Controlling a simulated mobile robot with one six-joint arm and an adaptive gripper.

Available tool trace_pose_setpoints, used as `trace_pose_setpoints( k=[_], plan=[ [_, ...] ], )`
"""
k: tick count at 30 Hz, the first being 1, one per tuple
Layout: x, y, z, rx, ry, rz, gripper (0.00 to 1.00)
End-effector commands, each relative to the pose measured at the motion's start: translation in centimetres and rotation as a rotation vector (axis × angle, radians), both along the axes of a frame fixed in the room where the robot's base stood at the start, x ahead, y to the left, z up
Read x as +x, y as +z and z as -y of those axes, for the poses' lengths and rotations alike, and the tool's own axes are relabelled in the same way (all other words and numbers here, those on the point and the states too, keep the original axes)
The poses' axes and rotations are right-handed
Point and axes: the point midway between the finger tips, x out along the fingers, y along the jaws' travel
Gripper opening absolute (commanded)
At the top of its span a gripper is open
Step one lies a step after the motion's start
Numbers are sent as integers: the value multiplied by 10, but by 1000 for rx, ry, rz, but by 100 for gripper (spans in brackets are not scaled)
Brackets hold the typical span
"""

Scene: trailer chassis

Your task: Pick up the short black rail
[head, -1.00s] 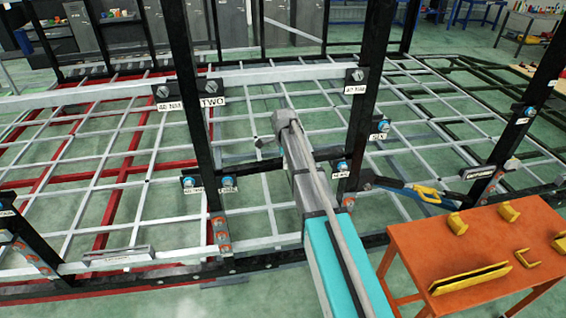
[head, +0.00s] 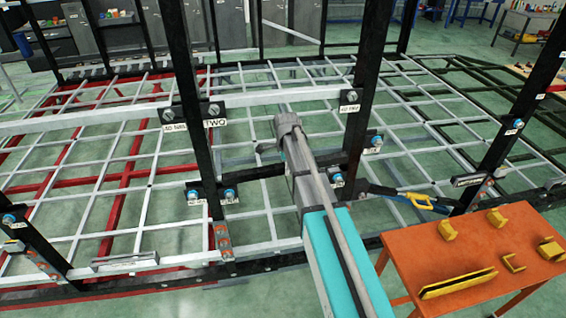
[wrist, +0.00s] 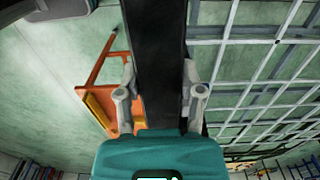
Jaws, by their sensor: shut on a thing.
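In the wrist view a black rail (wrist: 160,50) runs from the top edge down between the two grey fingers of my gripper (wrist: 159,75). The fingers lie on either side of it and are shut on it. Its far end is out of the picture and its near end meets the teal palm. In the head view my teal and grey arm reaches forward into the frame. My gripper and the held rail cannot be made out there.
Black uprights (head: 190,110) with bolts and labels stand on both sides of my arm. A pale crossbar (head: 280,93) spans behind it. An orange table (head: 410,262) with yellow parts (head: 458,284) stands at the right. A blue and yellow tool (head: 422,201) sits beside the frame.

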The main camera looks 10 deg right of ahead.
Motion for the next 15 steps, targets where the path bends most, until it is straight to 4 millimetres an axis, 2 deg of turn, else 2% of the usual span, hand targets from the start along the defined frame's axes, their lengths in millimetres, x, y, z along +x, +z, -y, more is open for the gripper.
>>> trace_pose_setpoints(
  k=[1,6,15],
  plan=[
    [-18,9,0,0,0,-1,0],
    [-46,21,0,0,0,-1,0],
    [-75,33,-1,0,0,-1,0]
  ],
)
